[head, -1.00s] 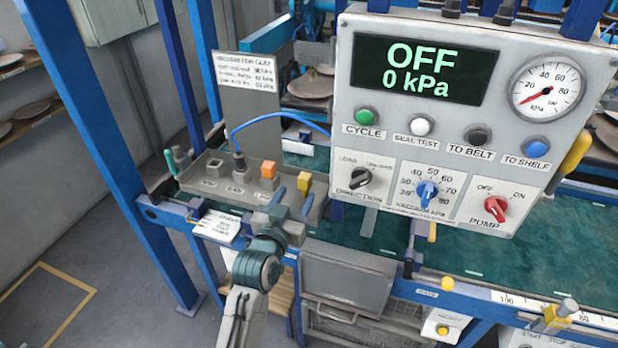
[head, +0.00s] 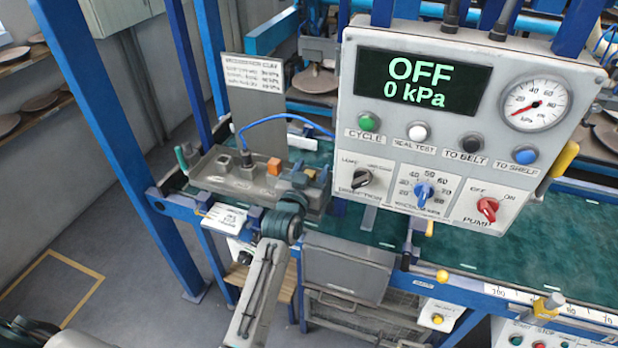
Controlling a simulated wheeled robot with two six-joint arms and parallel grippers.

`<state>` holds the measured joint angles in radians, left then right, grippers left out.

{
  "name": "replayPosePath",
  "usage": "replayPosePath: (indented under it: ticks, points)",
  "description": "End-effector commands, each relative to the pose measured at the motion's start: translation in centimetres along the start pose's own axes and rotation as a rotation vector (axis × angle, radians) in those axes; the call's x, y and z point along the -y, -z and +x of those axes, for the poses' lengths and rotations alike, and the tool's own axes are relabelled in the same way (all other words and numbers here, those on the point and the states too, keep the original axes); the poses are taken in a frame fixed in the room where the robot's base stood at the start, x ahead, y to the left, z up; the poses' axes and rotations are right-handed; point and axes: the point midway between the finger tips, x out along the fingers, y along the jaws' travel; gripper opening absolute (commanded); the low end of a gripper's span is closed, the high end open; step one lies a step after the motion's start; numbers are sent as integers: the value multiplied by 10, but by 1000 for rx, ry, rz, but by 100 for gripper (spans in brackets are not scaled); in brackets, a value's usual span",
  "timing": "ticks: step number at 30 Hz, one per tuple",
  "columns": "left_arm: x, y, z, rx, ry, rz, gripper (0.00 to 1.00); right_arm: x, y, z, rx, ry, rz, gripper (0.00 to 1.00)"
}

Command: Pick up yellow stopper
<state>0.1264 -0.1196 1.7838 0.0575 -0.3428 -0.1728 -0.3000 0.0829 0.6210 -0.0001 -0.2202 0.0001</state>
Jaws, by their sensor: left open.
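The small yellow stopper (head: 309,173) stands at the right end of the grey tray (head: 212,177), partly hidden by my left gripper. An orange stopper (head: 274,166) stands just to the left in the same tray.
A dark stopper with a blue hose (head: 246,158) stands left in the tray. A large control panel (head: 440,130) overhangs the right, reading OFF and 0 kPa. A green-handled lever (head: 181,157) stands at the tray's left. A green belt (head: 540,225) runs right.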

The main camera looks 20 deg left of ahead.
Motion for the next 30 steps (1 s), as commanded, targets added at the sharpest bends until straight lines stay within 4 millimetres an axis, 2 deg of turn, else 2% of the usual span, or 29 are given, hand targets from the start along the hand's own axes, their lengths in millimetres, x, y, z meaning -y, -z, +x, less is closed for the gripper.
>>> replayPosePath:
  ticks: [2, 6, 9, 16, 20, 30]
  points:
    - [0, 0, 0, 0, 0, 0, 48, 0, 0, 0, 0, 0, 0, 34]
    - [0, 0, 0, 0, 0, 0, 20, 0, 0, 0, 0, 0, 0, 34]
    - [0, 0, 0, 0, 0, 0, 4, 1, 0, 0, 0, 1, 0, 34]
    - [0, 0, 0, 0, 0, 0, 4, 4, 0, 1, 0, 4, 2, 34]
    - [0, 10, 0, -4, 0, 0, 4, 6, -1, 5, 0, 5, 2, 34]
    - [0, 75, 0, -5, 0, -1, 4, 7, -3, 25, 1, 5, 2, 34]
